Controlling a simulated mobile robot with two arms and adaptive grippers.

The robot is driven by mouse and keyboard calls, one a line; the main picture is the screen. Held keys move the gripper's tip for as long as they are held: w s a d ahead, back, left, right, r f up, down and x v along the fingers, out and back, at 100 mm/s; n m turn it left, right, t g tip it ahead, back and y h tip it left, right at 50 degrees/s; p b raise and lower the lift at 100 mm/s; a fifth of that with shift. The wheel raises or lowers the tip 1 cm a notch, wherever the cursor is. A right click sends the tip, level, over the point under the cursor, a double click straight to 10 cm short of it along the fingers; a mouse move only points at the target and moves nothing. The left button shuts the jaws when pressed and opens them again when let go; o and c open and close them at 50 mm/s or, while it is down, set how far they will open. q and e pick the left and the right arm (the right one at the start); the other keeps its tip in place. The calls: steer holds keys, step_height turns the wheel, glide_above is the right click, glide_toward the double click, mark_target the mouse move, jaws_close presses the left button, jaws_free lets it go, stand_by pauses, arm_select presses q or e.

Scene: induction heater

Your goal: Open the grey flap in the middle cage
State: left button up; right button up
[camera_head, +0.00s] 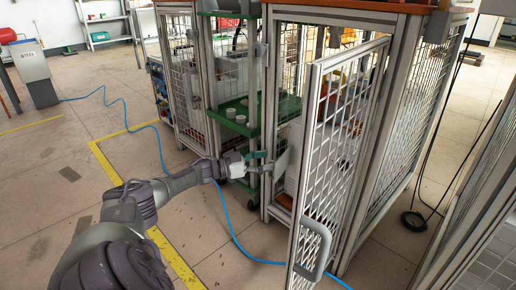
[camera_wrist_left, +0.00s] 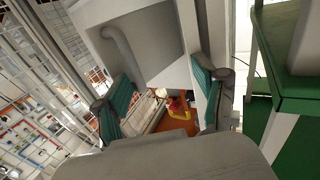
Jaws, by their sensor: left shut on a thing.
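The middle cage (camera_head: 268,100) has its mesh door (camera_head: 345,130) swung open towards me, with a grey handle (camera_head: 314,250) low on it. The grey flap (camera_head: 282,160) shows as a small light panel inside the doorway. My left gripper (camera_head: 260,162) reaches in from the left and is at the flap's left edge. In the left wrist view its teal-padded fingers (camera_wrist_left: 161,88) stand apart in front of a grey panel (camera_wrist_left: 152,42), which looks like the flap. The exact contact is hard to see. My right gripper is in neither view.
A green-shelved unit (camera_head: 232,128) with white cups stands left of the cage. A blue hose (camera_head: 232,232) runs across the floor below my arm. A black cable coil (camera_head: 413,221) lies at the right. The floor at left, around the yellow line (camera_head: 107,165), is mostly free.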

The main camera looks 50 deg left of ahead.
arm_select(q)
steer(key=shift+o, duration=0.2)
steer(key=shift+w+a+r, duration=0.15)
steer(key=shift+a+r, duration=0.15)
steer(key=shift+a, duration=0.1)
steer(key=shift+s+a+f, duration=0.1)
steer(key=shift+s+a, duration=0.05)
steer(key=shift+s, duration=0.25)
steer(key=shift+c, duration=0.7)
steer(key=v, duration=1.1)
steer(key=shift+s+d+f, duration=0.2)
steer(key=shift+d, duration=0.05)
steer(key=shift+c, duration=0.2)
